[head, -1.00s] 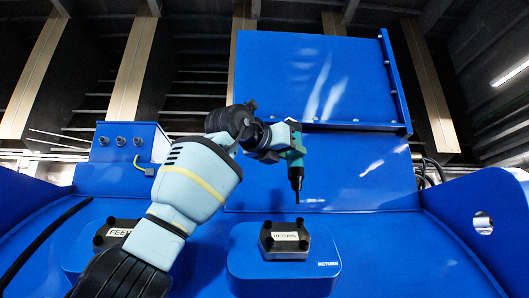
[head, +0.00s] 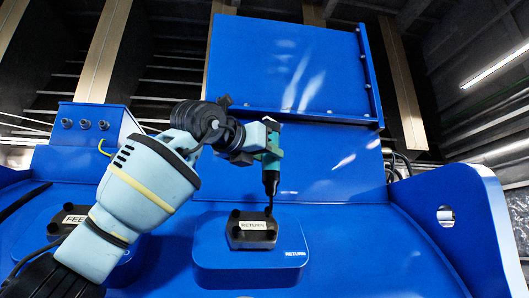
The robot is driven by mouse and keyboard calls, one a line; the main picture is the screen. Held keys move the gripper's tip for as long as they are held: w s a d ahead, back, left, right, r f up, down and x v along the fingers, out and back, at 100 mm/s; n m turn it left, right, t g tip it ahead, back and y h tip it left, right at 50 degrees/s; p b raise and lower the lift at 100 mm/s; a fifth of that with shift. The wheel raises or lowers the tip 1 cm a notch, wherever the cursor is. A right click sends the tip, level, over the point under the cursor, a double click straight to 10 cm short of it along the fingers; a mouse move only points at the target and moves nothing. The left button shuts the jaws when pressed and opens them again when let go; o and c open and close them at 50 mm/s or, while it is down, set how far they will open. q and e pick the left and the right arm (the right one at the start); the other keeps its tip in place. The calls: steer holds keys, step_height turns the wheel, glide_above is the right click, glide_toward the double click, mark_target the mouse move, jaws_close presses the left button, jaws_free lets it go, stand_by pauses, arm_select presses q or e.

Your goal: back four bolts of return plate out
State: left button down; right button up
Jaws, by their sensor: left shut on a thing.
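The return plate (head: 251,240) is a dark block with a white RETURN label and black bolts at its corners, on a raised blue pad (head: 285,268). My left gripper (head: 268,150) is shut on a teal and black power driver (head: 271,172), which points straight down. The driver's bit is at the plate's back right corner, at or just above the bolt (head: 268,213) there; I cannot tell whether they touch. Another bolt (head: 235,214) shows at the back left corner. My right gripper is not in view.
The feed plate (head: 70,219) sits on its own pad at the left, partly behind my left arm. A tall blue panel (head: 290,70) stands behind. The blue deck right of the return pad is clear.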

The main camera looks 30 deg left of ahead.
mark_target(266, 170)
arm_select(q)
steer(key=shift+s+f, duration=0.1)
steer(key=shift+f, duration=2.05)
stand_by(0.6)
steer(key=shift+r, duration=0.3)
stand_by(0.6)
steer(key=shift+a+r, duration=0.1)
steer(key=shift+r, duration=2.3)
